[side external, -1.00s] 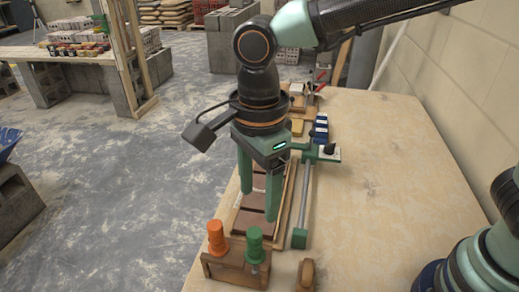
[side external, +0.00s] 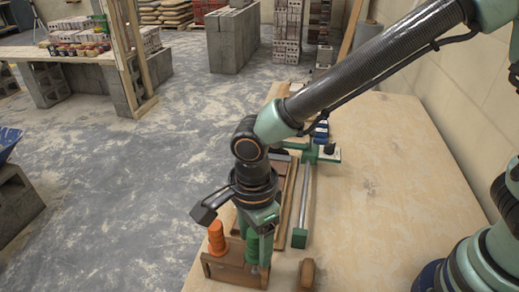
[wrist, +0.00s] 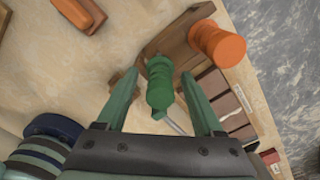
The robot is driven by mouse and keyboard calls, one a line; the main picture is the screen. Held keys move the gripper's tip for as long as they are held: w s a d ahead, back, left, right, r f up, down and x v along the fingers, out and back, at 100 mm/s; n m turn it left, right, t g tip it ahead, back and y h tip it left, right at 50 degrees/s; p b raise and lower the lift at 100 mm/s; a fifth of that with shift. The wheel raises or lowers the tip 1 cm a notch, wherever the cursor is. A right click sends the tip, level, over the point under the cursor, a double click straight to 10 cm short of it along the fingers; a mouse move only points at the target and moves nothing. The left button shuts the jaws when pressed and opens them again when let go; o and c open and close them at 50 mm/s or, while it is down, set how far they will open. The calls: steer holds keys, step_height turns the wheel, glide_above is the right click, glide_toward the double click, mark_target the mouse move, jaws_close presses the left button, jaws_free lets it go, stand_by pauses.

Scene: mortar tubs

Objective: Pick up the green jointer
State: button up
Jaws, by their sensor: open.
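The green jointer (side external: 252,246) stands upright with its green handle up in a wooden rack (side external: 233,275), beside an orange-handled tool (side external: 216,239). In the wrist view the green handle (wrist: 160,84) shows between the two fingers of my gripper (wrist: 160,77), with a thin metal shaft just below it. My gripper (side external: 256,248) is open, pointing down at the rack, one finger on each side of the handle. I see gaps on both sides in the wrist view; the handle is partly hidden by the fingers in the side view.
A long metal bar clamp with green ends (side external: 300,238) lies right of the rack. A small wooden block (side external: 306,274) lies in front of it. A wooden tray with brown tiles (wrist: 217,85) sits behind the rack. The right side of the plywood table (side external: 390,190) is clear.

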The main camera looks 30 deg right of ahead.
steer(key=shift+f, duration=0.45)
steer(key=shift+c, duration=0.3)
jaws_close()
steer(key=shift+r, duration=0.1)
